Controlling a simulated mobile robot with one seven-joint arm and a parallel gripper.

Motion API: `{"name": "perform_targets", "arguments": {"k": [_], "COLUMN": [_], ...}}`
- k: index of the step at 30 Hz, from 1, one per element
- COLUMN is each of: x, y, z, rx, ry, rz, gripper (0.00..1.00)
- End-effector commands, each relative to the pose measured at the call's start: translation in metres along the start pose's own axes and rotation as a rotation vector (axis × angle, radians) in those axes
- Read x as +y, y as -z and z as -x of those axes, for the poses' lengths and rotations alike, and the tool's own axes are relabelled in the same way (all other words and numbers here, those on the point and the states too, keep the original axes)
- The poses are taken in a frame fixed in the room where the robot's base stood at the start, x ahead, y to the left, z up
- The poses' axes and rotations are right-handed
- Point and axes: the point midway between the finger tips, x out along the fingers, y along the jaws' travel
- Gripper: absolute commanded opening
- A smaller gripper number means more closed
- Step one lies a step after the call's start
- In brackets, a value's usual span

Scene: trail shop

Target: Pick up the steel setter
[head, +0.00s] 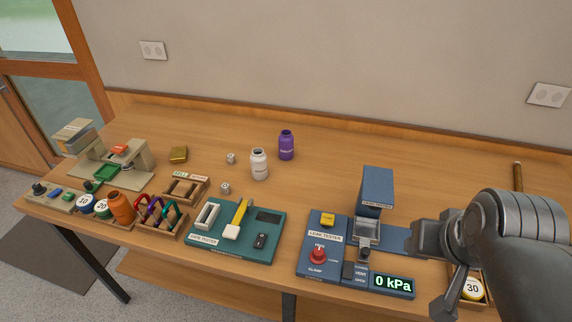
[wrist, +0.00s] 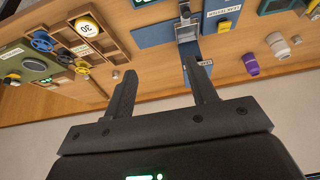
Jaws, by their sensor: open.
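No label picks out the steel setter, so I cannot be sure which thing it is. A small grey metal-looking piece (wrist: 116,74) stands on the bench beside the left finger in the wrist view; it may be the setter. It seems hidden behind my arm in the head view. My gripper (wrist: 160,72) is open, its two dark fingers wide apart with nothing between them but bench and part of the blue tester beyond. In the head view my arm covers the bench's right end, and the fingers do not show clearly.
A wooden tray (wrist: 118,38) holds a yellow-and-white "30" piece. The blue leak tester (head: 318,262) stands left of my arm. A brass-topped upright rod (head: 517,177) is behind my arm. Purple (head: 286,145) and white (head: 259,164) bottles stand mid-bench. The back centre-right bench is clear.

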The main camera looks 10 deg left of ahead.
Motion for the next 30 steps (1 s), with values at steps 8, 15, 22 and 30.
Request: {"name": "perform_targets", "arguments": {"k": [8, 15, 22, 30], "x": [-0.029, -0.088, -0.166, -0.281], "y": [0.051, 0.116, 0.162, 0.184], "z": [-0.010, -0.038, -0.076, -0.131], "rx": [-0.021, -0.047, -0.069, -0.089], "ry": [0.049, 0.104, 0.146, 0.183], "rz": [0.055, 0.133, 0.209, 0.310], "gripper": [0.52, 0.52, 0.52, 0.52]}}
